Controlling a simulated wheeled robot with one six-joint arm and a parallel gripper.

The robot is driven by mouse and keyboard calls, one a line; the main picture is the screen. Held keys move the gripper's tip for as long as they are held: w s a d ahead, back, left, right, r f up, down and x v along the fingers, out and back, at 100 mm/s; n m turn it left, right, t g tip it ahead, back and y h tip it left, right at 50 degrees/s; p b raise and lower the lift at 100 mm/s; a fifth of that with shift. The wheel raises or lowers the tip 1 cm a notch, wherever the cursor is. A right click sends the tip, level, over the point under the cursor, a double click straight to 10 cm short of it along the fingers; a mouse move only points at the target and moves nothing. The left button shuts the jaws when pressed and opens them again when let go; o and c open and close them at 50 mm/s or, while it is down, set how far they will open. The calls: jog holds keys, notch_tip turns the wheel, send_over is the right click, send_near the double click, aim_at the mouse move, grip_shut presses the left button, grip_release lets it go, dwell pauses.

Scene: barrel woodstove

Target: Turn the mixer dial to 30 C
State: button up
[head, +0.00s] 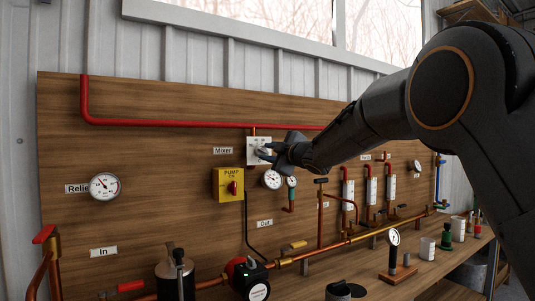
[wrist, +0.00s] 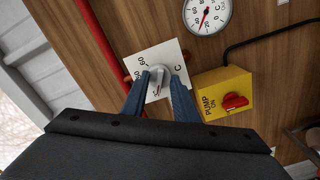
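The mixer dial is a pale round knob (wrist: 158,78) on a white square plate (wrist: 150,55) with printed numbers, one of them 60, and a C at the right. A small red mark shows at the knob's lower edge in the wrist view; its exact reading is too small to tell. In the head view the plate (head: 254,143) is beside the Mixer label, partly hidden by my gripper (head: 268,150). In the wrist view the two blue fingers of my gripper (wrist: 159,84) stand apart, one on each side of the knob. A narrow gap seems to remain between fingers and knob.
The yellow pump box (head: 228,184) with a red switch is just below left of the plate. A gauge (head: 272,179) is below it. A red pipe (head: 180,123) runs above. Valves, a bench gauge (head: 393,240) and jars stand lower right.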

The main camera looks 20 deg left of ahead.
jog(key=shift+s+d, duration=0.1)
jog(key=shift+d, duration=0.05)
jog(key=b+v, duration=0.1)
jog(key=v, duration=0.6)
jog(key=shift+s+d, duration=0.15)
jog(key=shift+s, duration=0.05)
